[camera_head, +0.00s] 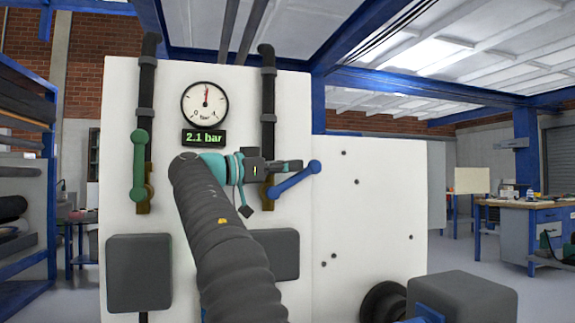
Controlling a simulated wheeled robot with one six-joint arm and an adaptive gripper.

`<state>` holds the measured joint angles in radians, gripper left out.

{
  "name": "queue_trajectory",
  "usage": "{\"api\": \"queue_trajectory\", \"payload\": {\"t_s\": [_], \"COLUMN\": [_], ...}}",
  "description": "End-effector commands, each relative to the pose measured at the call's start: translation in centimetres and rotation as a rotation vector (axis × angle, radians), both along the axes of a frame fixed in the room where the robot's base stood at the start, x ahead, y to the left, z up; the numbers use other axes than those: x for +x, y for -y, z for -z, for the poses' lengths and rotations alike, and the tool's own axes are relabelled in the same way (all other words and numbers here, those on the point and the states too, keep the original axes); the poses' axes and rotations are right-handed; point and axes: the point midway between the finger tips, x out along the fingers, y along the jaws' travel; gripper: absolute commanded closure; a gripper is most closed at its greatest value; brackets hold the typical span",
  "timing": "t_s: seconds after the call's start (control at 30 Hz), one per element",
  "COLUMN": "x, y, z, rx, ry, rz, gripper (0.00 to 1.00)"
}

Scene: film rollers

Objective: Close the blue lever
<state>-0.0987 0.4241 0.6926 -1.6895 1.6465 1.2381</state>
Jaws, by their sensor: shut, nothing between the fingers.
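The blue lever (294,179) sits on the right-hand pipe of the white panel (215,250). It slants up to the right from its pivot at the brass valve, ending in a round knob. My gripper (299,165) is shut and empty, pointing right, and its fingertips appear just above the lever near the knob. I cannot tell whether they touch it. My arm hides part of the panel and the area left of the valve. A green lever (139,165) stands upright on the left-hand pipe. The round gauge (205,103) has its needle near upright, and the display (204,138) reads 2.1 bar.
Dark grey boxes (139,272) are mounted low on the panel. A grey block (462,300) and a dark round part (384,303) are at the lower right. A blue rack (28,170) stands at left, and a workbench (535,207) stands far right. The panel right of the lever is clear.

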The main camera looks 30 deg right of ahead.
Motion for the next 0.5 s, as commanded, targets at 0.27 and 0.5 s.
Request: {"api": "queue_trajectory", "payload": {"t_s": [0.27, 0.5], "x": [-0.02, -0.12], "y": [0.56, 0.89], "z": [0.45, 0.75], "rx": [0.093, 0.089], "ry": [0.015, 0.012], "rz": [0.000, 0.000], "gripper": [1.00, 1.00]}}
